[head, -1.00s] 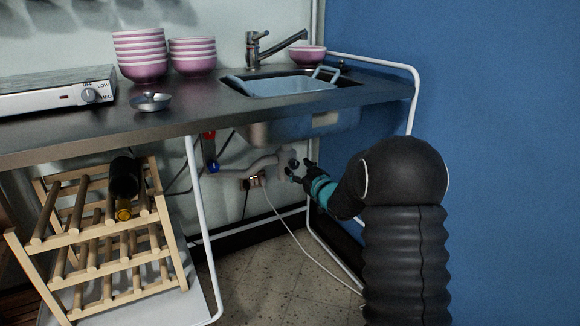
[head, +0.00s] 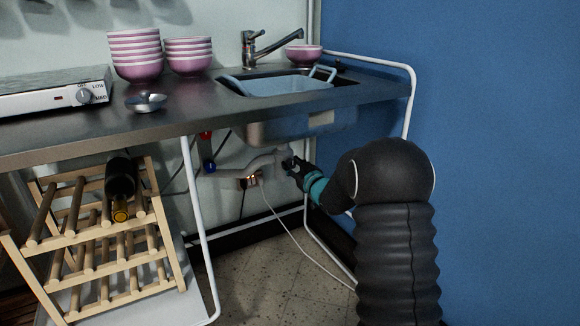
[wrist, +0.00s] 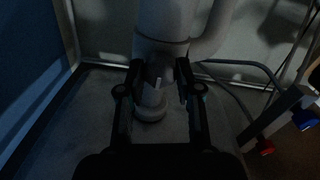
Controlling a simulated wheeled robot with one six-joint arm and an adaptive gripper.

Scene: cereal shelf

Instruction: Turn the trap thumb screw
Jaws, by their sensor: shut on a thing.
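The white drain trap (head: 268,160) hangs under the sink basin, and its thick pipe (wrist: 165,22) fills the top middle of the dim wrist view. The trap thumb screw (wrist: 157,83) shows as a small pale tab low on the trap body, between my fingers. My gripper (wrist: 160,70) is closed in on it, with one dark finger on each side. In the head view my gripper (head: 293,168) is at the right end of the trap, and the screw is too small to make out there. The exact finger contact is too dark to see.
The sink basin (head: 290,129) is just above my gripper. White table legs (head: 200,230) and a wooden wine rack (head: 100,240) stand to the left. A blue wall (head: 500,150) is at the right.

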